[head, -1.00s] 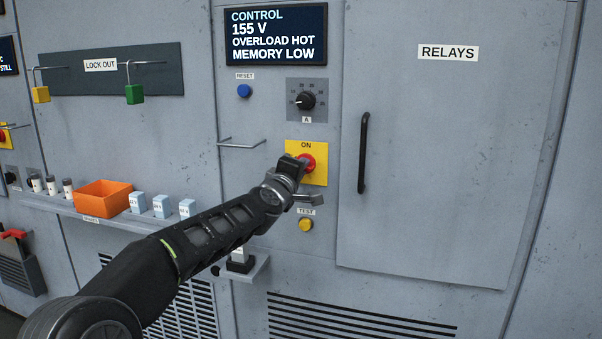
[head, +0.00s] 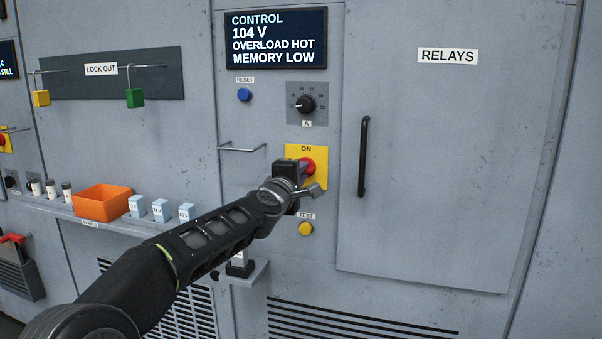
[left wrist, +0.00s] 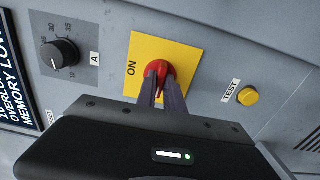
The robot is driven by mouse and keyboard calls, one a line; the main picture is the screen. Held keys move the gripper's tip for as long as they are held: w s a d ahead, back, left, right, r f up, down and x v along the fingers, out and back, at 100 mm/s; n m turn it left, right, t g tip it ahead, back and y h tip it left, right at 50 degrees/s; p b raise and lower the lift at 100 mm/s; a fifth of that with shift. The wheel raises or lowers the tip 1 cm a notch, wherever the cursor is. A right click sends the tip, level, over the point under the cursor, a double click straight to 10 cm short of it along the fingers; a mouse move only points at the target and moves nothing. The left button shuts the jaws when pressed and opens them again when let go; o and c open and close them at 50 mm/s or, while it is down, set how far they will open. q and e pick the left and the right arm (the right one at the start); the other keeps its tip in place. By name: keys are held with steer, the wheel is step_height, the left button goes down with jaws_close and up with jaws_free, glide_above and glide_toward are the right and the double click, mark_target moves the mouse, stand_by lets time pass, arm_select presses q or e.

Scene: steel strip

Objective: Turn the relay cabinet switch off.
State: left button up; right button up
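The relay cabinet switch is a red rotary knob (head: 308,166) on a yellow plate (head: 320,180) marked ON, left of the RELAYS door. My left gripper (head: 301,166) is at the knob and hides part of it and of the plate. In the left wrist view, the two dark fingers (left wrist: 160,84) stand on either side of the red handle (left wrist: 159,68), close against it, with red showing between them. Any lettering on the plate behind the gripper is hidden. My right gripper is in neither view.
The control display (head: 276,39) reads 104 V, OVERLOAD HOT, MEMORY LOW. A black dial (head: 306,104) is above the switch, a yellow TEST button (head: 306,229) below it. A wire bracket (head: 241,148) sticks out at left; the door handle (head: 363,157) is at right.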

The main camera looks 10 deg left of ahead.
arm_select(q)
steer(key=o, duration=0.4)
steer(key=s, duration=0.2)
steer(key=s+b, duration=0.1)
steer(key=s, duration=0.2)
steer(key=s+b, duration=0.1)
steer(key=s, duration=0.1)
steer(key=shift+s+a, duration=0.25)
steer(key=shift+s, duration=0.15)
